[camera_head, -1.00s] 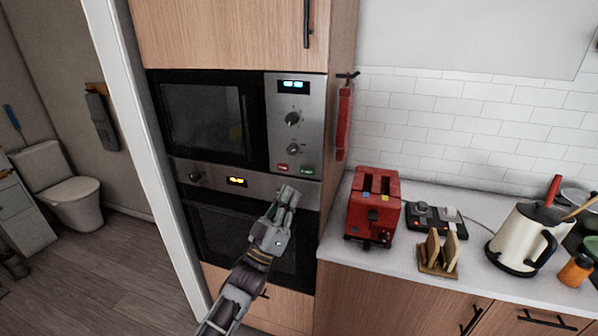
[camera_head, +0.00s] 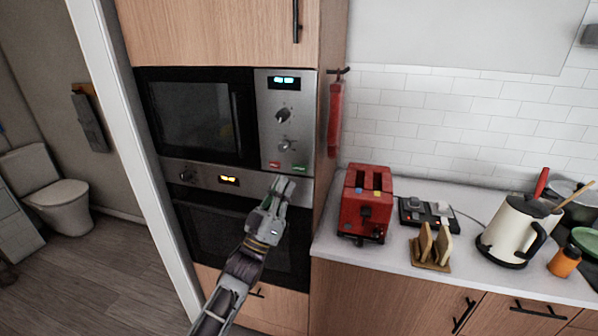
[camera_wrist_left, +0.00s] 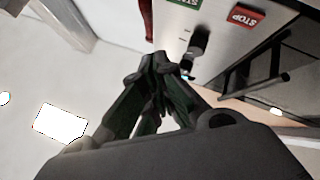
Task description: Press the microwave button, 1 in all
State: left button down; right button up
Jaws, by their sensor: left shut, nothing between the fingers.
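The microwave (camera_head: 195,113) is built into the wooden cabinet, and its steel control panel (camera_head: 265,130) is on the right. A red button (camera_head: 275,164) and a green button (camera_head: 299,168) sit at the panel's bottom. In the left wrist view the red button (camera_wrist_left: 245,16) reads STOP, and the green button (camera_wrist_left: 183,3) is cut by the top edge. My left gripper (camera_head: 284,183) is shut and empty, with its tips just below the two buttons in the head view. The left gripper (camera_wrist_left: 165,62) also shows shut in the wrist view. My right gripper is not in view.
An oven (camera_head: 235,235) is below the microwave. A red toaster (camera_head: 364,205), a toast rack (camera_head: 431,250) and a kettle (camera_head: 510,235) stand on the counter to the right. Open floor (camera_head: 105,275) lies left.

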aim_at(299, 168)
pick_arm(q)
jog(key=shift+w+d+b, duration=0.35)
jog(key=shift+w+b, duration=0.1)
jog(key=shift+w, duration=0.6)
jog(key=shift+w+d+b, duration=0.3)
jog(key=shift+w+b, duration=0.15)
jog(key=shift+w, duration=0.55)
jog(key=shift+w+d+b, duration=0.35)
jog(key=shift+w+b, duration=0.1)
jog(key=shift+w, duration=0.6)
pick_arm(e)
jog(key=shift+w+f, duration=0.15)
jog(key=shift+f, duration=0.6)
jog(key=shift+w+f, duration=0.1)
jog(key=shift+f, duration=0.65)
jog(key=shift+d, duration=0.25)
pick_arm(q)
jog(key=shift+w, duration=0.1)
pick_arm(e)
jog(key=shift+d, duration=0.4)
pick_arm(q)
jog(key=shift+w+d, duration=0.15)
jog(key=shift+w, duration=0.15)
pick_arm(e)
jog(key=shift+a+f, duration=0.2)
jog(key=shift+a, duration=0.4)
pick_arm(q)
jog(key=shift+w, duration=0.15)
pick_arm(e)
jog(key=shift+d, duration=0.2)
